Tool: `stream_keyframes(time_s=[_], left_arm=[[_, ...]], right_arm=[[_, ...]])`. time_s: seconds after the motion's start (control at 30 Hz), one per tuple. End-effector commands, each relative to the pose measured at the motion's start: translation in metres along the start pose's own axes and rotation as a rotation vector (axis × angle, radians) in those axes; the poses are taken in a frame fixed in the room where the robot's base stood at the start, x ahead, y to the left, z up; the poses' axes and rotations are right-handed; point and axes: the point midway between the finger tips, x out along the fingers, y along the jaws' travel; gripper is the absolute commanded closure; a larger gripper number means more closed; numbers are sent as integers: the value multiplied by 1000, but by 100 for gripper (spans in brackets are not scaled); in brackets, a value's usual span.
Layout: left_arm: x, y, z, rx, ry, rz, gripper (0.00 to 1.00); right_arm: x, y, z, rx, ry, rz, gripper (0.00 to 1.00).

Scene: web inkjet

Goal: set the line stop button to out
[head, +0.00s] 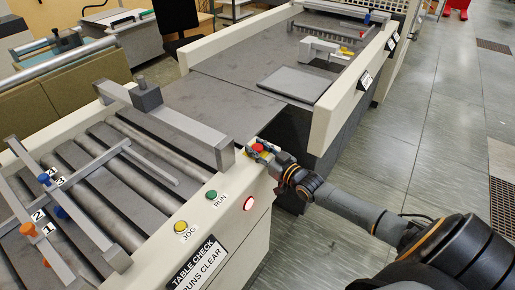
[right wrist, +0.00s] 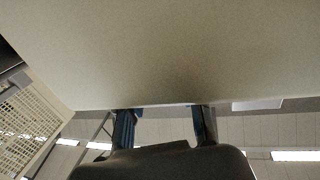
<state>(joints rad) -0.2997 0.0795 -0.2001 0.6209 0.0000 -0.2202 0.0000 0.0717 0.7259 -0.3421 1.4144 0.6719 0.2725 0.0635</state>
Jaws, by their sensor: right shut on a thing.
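The line stop button is a red cap (head: 258,148) on a yellow base, on top of the cream machine's side rail near the rail's end. My right gripper (head: 262,151) reaches in from the right and is shut around the red button, with its fingers on either side of it. In the right wrist view the two fingers (right wrist: 163,122) point up toward the cream machine face (right wrist: 160,55), which hides their tips and the button. Whether the button stands in or out cannot be told. My left gripper is not in view.
A green RUN button (head: 212,195), a yellow JOG button (head: 180,227) and a lit red lamp (head: 249,203) sit on the same machine. A grey crossbar (head: 175,125) stands close left of the gripper. The floor (head: 420,130) at right is clear.

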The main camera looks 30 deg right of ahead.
Motion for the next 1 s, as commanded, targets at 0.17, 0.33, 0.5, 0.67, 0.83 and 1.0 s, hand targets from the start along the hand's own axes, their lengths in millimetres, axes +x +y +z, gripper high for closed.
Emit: stream_keyframes(time_s=[0.17, 0.33, 0.5, 0.67, 0.83, 1.0], left_arm=[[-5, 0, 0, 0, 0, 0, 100], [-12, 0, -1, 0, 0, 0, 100], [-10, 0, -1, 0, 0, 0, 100], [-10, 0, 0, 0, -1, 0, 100], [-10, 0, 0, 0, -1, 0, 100], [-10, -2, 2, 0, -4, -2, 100]], right_arm=[[0, 0, -6, 0, 1, 0, 100], [0, 0, -14, -1, 2, 0, 100], [1, 1, -15, -1, 6, 0, 100], [1, 1, -15, -1, 6, 0, 41], [0, 0, -13, 0, 3, 0, 41], [-2, 0, -12, 0, 1, 0, 41]])
